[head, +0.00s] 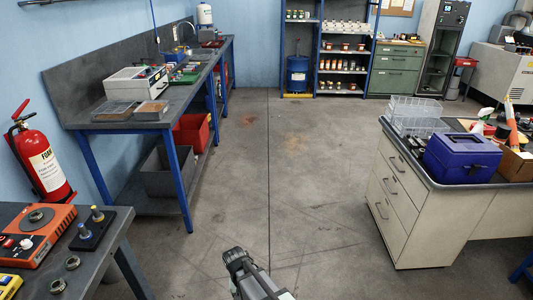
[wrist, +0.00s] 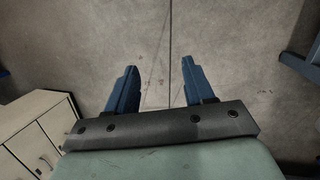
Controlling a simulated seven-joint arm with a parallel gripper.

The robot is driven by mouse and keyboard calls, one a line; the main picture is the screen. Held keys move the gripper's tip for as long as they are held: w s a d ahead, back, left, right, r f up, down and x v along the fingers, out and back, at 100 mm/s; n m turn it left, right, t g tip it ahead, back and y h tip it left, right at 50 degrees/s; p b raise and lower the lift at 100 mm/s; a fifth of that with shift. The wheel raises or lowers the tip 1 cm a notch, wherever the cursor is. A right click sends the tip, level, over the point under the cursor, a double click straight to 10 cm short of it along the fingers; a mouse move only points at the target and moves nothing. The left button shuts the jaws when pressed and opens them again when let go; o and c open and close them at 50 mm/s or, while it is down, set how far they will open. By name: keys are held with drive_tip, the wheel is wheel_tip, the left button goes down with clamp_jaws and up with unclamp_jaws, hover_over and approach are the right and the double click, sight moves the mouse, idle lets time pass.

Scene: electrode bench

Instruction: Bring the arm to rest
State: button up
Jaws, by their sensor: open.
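My gripper (wrist: 156,84) shows in the wrist view with its two blue fingers spread apart. Nothing is between them, and bare floor shows beyond. In the head view, part of my arm (head: 255,278) shows at the bottom middle, over the open floor. The fingers cannot be made out in the head view.
A bench with an orange device (head: 38,236) stands at the lower left, near a red fire extinguisher (head: 42,160). A desk with a blue toolbox (head: 461,158) is on the right. A long workbench (head: 182,93) runs along the left wall. The concrete floor (head: 310,190) between is clear.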

drive_tip(key=s+d+f+g, duration=0.1)
drive_tip(key=s+d+f, duration=0.45)
drive_tip(key=d, duration=0.25)
drive_tip(key=s+d+f+g, duration=0.2)
drive_tip(key=s+d+f, duration=0.3)
drive_tip(key=s+d, duration=0.15)
drive_tip(key=s+d+f+g+y, duration=0.1)
drive_tip(key=s+d+f, duration=0.1)
drive_tip(key=s+d, duration=0.2)
drive_tip(key=s+d+f+m+y, duration=0.1)
drive_tip(key=s+d, duration=0.3)
drive_tip(key=s, duration=0.7)
drive_tip(key=shift+s+d+f+m+g+y, duration=0.2)
drive_tip(key=shift+f+m+g+y, duration=0.15)
drive_tip(key=shift+f, duration=0.4)
drive_tip(key=shift+c, duration=0.4)
